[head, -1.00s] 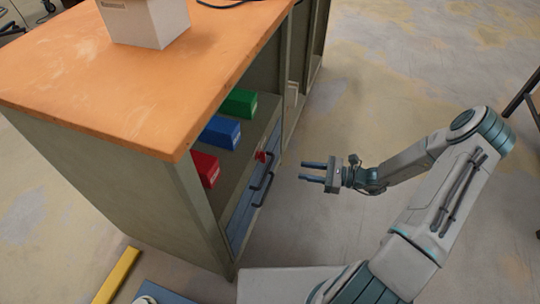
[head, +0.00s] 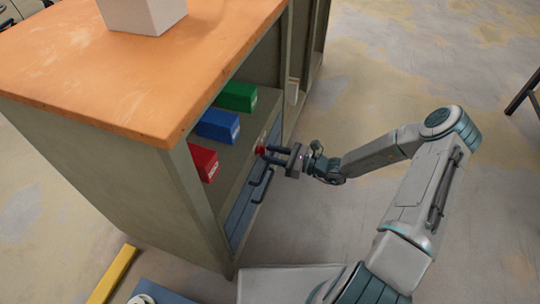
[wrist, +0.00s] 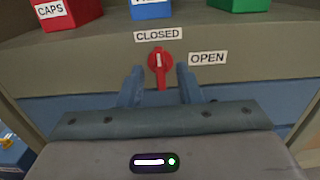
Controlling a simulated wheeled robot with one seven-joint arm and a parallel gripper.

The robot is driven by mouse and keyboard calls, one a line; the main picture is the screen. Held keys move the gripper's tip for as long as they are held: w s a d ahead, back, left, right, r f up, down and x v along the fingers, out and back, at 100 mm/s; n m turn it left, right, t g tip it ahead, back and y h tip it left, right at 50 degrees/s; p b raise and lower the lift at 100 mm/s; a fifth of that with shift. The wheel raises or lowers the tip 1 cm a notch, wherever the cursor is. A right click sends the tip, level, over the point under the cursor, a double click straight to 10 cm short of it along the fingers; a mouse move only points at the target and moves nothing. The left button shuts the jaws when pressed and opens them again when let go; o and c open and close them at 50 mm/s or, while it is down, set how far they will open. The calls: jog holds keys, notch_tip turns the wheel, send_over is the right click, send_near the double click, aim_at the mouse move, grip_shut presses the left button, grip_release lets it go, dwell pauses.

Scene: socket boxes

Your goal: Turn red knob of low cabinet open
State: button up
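The red knob (wrist: 160,62) is on the front of the low cabinet (head: 130,70), on a panel below the shelf. In the wrist view its white mark stands upright, toward the CLOSED label (wrist: 161,35). The OPEN label (wrist: 208,58) is to its right. In the head view the knob (head: 261,149) is just beyond my fingertips. My gripper (wrist: 160,75) is open, with one finger on each side of the knob's lower part. I cannot tell whether the fingers touch it.
Red (head: 203,161), blue (head: 218,125) and green (head: 237,96) boxes sit on the shelf above the knob. Blue drawers with dark handles (head: 262,185) are below it. A grey box (head: 143,14) stands on the orange top.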

jog(key=shift+w+a, duration=0.2)
jog(key=shift+a, duration=0.35)
grip_shut()
